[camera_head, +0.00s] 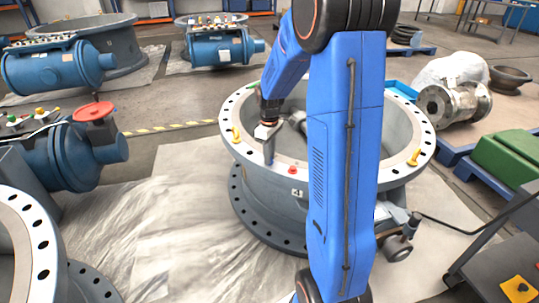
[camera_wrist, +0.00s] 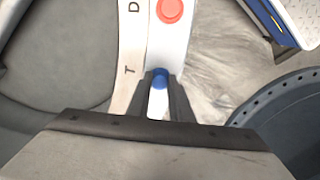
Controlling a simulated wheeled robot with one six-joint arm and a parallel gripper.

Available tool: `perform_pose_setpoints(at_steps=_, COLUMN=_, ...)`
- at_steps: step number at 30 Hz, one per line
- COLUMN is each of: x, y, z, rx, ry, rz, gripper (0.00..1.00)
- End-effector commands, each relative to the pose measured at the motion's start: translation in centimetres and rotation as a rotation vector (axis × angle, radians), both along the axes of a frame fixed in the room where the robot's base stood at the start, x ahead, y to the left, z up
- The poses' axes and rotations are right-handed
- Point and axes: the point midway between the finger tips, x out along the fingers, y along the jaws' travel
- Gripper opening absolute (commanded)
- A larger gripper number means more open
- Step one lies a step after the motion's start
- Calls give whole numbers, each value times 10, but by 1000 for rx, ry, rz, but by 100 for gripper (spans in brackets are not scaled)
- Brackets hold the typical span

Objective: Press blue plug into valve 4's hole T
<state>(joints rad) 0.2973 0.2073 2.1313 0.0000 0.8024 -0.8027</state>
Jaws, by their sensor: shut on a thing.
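Valve 4 (camera_head: 297,192) is a large grey flanged ring standing upright on a sheet, with its number on the side. My gripper (camera_head: 269,160) is over the near-left part of its top flange. In the wrist view my gripper (camera_wrist: 160,80) is shut on the blue plug (camera_wrist: 160,76), whose round end shows between the fingertips. The letter T (camera_wrist: 127,70) is on the flange just left of the fingers. Hole T itself is hidden, and I cannot tell whether the plug is in it. A red plug (camera_wrist: 170,10) sits in the flange near the letter D.
Yellow plugs (camera_head: 413,157) stand on valve 4's flange. Other valves with blue actuators (camera_head: 75,155) stand to the left and behind. A green box (camera_head: 508,155) is at the right. My arm covers part of valve 4. Sheeting (camera_head: 185,230) left of it is clear.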

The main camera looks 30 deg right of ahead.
Motion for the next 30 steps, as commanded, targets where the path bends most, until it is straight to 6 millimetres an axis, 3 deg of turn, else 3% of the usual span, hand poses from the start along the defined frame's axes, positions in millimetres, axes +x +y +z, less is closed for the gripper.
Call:
perform_pose_setpoints(at_steps=5, x=-1, y=0, z=-5, rx=1, ry=3, rz=0, gripper=0)
perform_pose_setpoints(at_steps=6, x=-1, y=0, z=-6, rx=1, ry=3, rz=0, gripper=22)
perform_pose_setpoints(at_steps=9, x=0, y=0, z=-6, rx=0, ry=1, rz=0, gripper=41)
perform_pose_setpoints(at_steps=15, x=0, y=0, z=-5, rx=0, ry=1, rz=0, gripper=41)
perform_pose_setpoints(at_steps=18, x=0, y=0, z=-5, rx=0, ry=1, rz=0, gripper=60)
perform_pose_setpoints(at_steps=30, x=0, y=0, z=0, rx=0, ry=0, rz=0, gripper=60)
